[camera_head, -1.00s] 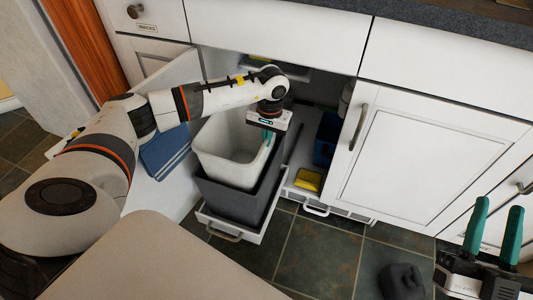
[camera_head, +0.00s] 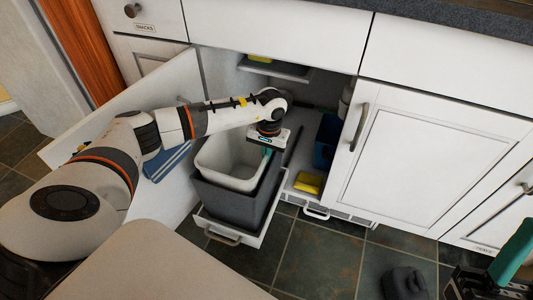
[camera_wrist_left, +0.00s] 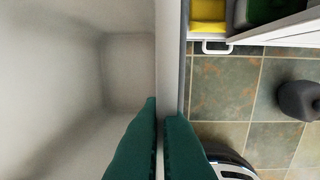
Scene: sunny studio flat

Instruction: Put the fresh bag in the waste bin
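The fresh bag (camera_head: 222,177) is a white, open-topped, box-like liner. It sits down inside the dark grey waste bin (camera_head: 225,205) on the pulled-out drawer, with only its upper part above the bin's rim. My left gripper (camera_head: 268,150) is at the bag's right rim, pointing down. In the left wrist view its teal fingers (camera_wrist_left: 159,110) are closed on the bag's wall (camera_wrist_left: 85,90), one inside and one outside. My right gripper (camera_head: 514,250) is at the lower right corner, empty; one teal finger shows clearly, and the spread fingers showed a second ago.
A yellow item (camera_head: 308,183) and a blue container (camera_head: 326,140) stand in the cabinet right of the bin. A blue cloth (camera_head: 168,163) hangs on the open door at left. A dark object (camera_head: 403,282) lies on the otherwise clear tiled floor.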

